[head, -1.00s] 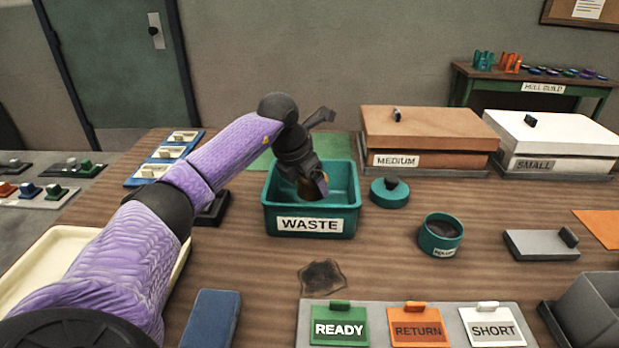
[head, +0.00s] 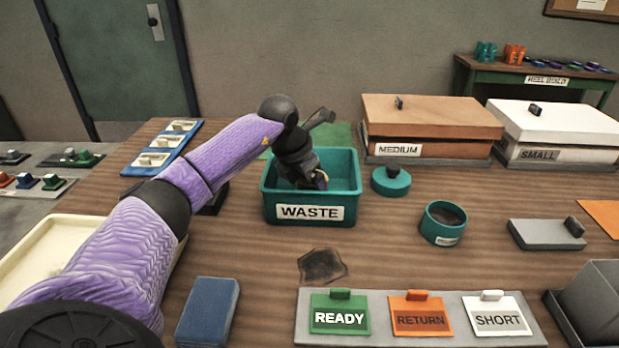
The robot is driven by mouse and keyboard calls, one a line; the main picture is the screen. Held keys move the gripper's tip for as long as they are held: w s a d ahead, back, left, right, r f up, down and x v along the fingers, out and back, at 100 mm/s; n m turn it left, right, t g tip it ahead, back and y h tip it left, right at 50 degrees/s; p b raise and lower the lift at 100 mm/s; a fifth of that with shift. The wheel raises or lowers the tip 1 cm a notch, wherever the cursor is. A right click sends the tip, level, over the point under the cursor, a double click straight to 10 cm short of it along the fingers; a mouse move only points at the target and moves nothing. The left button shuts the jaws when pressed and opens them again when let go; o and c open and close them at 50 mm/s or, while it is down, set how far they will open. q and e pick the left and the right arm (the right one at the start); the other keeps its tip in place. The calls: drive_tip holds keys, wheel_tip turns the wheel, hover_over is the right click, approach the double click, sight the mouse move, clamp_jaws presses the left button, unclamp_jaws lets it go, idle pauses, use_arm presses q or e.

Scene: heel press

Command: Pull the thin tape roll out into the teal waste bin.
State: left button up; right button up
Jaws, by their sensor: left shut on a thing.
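The teal waste bin (head: 309,212), labelled WASTE, stands near the middle of the table. My left gripper (head: 318,182) points down inside the bin's opening, close to its front wall. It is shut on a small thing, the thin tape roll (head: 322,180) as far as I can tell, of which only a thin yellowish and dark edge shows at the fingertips. The rest of it is hidden by the fingers. I cannot tell whether it touches the bin floor. My right gripper is not in view.
A teal round lid (head: 391,181) and an open teal pot (head: 443,223) stand right of the bin. A dark stain (head: 322,265) lies in front. The READY, RETURN and SHORT card board (head: 418,318) is nearest. MEDIUM (head: 430,125) and SMALL (head: 560,130) boxes stand at the back right.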

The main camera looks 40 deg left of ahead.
use_arm(q)
drive_tip(key=shift+a+f+b, duration=0.25)
drive_tip(key=shift+f+b, duration=0.35)
drive_tip(key=shift+f, duration=0.6)
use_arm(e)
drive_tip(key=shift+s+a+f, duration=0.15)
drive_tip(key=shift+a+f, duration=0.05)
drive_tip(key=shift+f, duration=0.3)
use_arm(q)
drive_tip(key=shift+f, duration=0.1)
drive_tip(key=o, duration=1)
drive_tip(key=shift+c, duration=0.2)
drive_tip(key=shift+d, duration=0.25)
drive_tip(key=shift+d+r, duration=0.1)
drive_tip(key=shift+r, duration=0.25)
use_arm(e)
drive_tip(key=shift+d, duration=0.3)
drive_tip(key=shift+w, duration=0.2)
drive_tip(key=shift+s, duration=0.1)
